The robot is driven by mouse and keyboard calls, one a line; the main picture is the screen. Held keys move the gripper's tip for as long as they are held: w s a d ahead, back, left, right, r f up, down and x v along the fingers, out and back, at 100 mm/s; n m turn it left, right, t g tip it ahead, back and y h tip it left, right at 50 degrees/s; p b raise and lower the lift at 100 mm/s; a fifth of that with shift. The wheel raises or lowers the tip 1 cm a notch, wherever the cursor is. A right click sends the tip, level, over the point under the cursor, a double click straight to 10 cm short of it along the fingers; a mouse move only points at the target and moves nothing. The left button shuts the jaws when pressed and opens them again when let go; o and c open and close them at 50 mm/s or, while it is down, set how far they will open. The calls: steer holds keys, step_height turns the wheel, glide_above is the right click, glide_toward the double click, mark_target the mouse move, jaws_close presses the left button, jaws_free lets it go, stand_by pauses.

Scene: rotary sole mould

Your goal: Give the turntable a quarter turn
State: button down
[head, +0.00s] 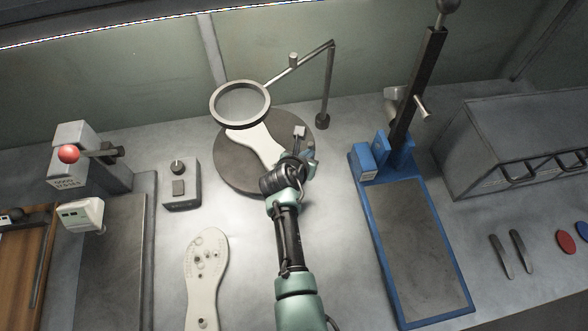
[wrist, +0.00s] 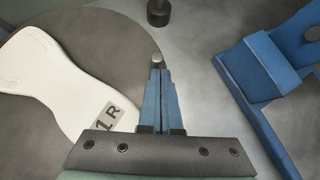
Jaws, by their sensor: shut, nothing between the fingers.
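The turntable (head: 228,172) is a dark round disc at the back middle of the bench. It fills the left of the wrist view (wrist: 110,48). A white sole (head: 258,143) lies flat on it; the wrist view shows the sole (wrist: 50,80) with a "1R" label at one end. My gripper (wrist: 159,72) is shut and empty, over the turntable's right edge. A small metal peg (wrist: 157,60) shows right at the fingertips; I cannot tell whether they touch. In the head view my gripper (head: 311,160) is partly hidden by my wrist.
A ring magnifier (head: 214,110) hangs over the turntable's back; its post base (head: 322,121) stands behind right. A blue-framed press (head: 373,235) stands close on the right. A switch box (head: 181,185) is left, a second sole (head: 205,270) in front left.

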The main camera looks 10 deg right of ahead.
steer(key=shift+w+d+b, duration=0.2)
steer(key=shift+w+d, duration=0.15)
steer(key=shift+w, duration=0.3)
steer(key=shift+w+d+b, duration=0.15)
steer(key=shift+w+d, duration=0.15)
steer(key=shift+w, duration=0.3)
